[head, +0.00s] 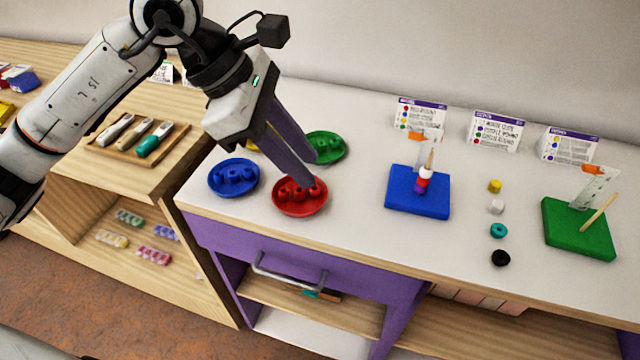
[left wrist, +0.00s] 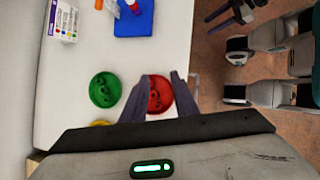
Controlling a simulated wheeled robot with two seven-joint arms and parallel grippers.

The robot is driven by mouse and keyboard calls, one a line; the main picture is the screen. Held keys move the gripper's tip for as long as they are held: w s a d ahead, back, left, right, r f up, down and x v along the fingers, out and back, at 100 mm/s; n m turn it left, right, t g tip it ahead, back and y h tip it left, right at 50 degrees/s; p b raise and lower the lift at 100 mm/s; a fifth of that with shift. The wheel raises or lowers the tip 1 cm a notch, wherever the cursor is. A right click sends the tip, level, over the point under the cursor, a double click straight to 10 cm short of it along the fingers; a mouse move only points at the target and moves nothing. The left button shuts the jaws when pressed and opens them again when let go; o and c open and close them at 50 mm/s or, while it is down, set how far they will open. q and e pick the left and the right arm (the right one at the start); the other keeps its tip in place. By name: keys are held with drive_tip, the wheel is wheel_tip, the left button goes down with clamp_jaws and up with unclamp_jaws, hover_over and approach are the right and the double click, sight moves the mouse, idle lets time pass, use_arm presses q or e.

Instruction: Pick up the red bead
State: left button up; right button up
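Red beads (head: 290,191) sit in a round red dish (head: 299,209) near the front edge of the counter. The red dish also shows in the left wrist view (left wrist: 159,96). My left gripper (head: 306,172) points down over this dish, its tips close to the beads. In the left wrist view its two fingers (left wrist: 164,76) are apart, with the dish between and below them. I see nothing clearly held. The fingers hide part of the dish and its beads. My right gripper (left wrist: 232,14) shows only in the left wrist view, small and away from the dishes.
A blue dish (head: 233,178) and a green dish (head: 326,147) stand close by. A blue board (head: 418,206) carries a peg with stacked beads. Loose beads, including a black one (head: 500,258), lie before a green board (head: 578,229). The counter between dishes and blue board is clear.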

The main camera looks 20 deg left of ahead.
sight(311, 189)
use_arm(q)
drive_tip(key=shift+t+y, duration=0.4)
drive_tip(key=shift+y, duration=0.3)
drive_tip(key=w+a+f, duration=0.1)
drive_tip(key=w+f, duration=0.1)
drive_tip(key=f, duration=0.1)
drive_tip(key=shift+w+a+f, duration=0.1)
drive_tip(key=shift+w+a, duration=0.2)
drive_tip(key=shift+a, duration=0.1)
drive_tip(key=shift+s+a+f+p+x, duration=0.1)
drive_tip(key=shift+x, duration=0.9)
drive_tip(key=shift+s+a+f+p+x, duration=0.1)
drive_tip(key=shift+a+p+x, duration=0.05)
drive_tip(key=shift+x, duration=0.85)
drive_tip(key=shift+s+a+p+x, duration=0.1)
drive_tip(key=shift+x, duration=0.85)
drive_tip(key=shift+f, duration=0.1)
clamp_jaws()
